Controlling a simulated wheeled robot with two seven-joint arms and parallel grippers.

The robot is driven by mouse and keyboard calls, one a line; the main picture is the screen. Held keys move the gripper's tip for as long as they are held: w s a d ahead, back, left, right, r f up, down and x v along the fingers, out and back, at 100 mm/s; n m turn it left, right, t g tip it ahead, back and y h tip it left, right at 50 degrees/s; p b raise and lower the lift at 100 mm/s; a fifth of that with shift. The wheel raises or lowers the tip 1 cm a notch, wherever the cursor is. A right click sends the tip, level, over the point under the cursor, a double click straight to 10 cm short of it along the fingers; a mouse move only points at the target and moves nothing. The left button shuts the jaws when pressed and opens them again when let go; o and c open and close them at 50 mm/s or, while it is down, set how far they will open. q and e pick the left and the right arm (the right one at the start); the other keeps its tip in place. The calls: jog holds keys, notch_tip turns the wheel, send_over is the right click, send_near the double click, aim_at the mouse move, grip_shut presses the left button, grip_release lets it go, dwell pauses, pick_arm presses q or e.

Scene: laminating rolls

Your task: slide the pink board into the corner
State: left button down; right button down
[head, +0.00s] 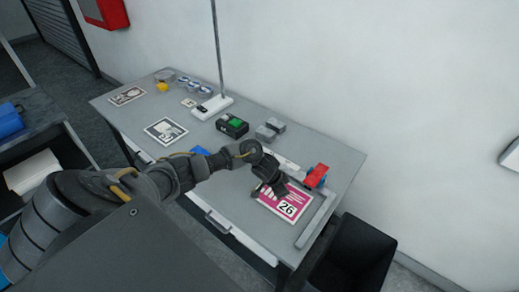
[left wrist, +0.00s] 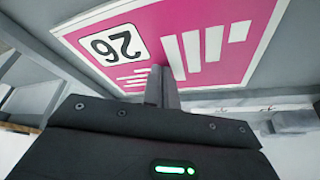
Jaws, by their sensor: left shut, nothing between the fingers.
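The pink board (head: 298,198), with a white "26" patch and white bars, lies flat on the grey table. It fills much of the left wrist view (left wrist: 185,22). My left gripper (head: 267,190) is over the board's far left part in the head view. In the left wrist view its fingers (left wrist: 162,82) are shut together, with the tips at or just above the board's face; I cannot tell if they touch. A grey bar (head: 317,222) runs along the board's right side, with a gap between. The corner itself is partly hidden near a red block. My right gripper is not in view.
A black and green box (head: 232,126), grey blocks (head: 270,129) and a lamp-like stand (head: 212,106) are farther back. A printed sheet (head: 166,131) lies left. A black chair or bin (head: 362,250) is beyond the right edge.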

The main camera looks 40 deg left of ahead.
aim_at(295, 197)
pick_arm(q)
jog(key=shift+s+d+f, duration=0.1)
jog(key=shift+d+f, duration=0.05)
jog(key=shift+d, duration=0.05)
jog(key=shift+w+d+p, duration=0.3)
jog(key=shift+w+d, duration=0.35)
jog(key=shift+w, duration=0.05)
jog(key=shift+d, duration=0.1)
jog(key=shift+w+d, duration=0.45)
jog(key=shift+d, duration=0.2)
jog(key=shift+d, duration=0.1)
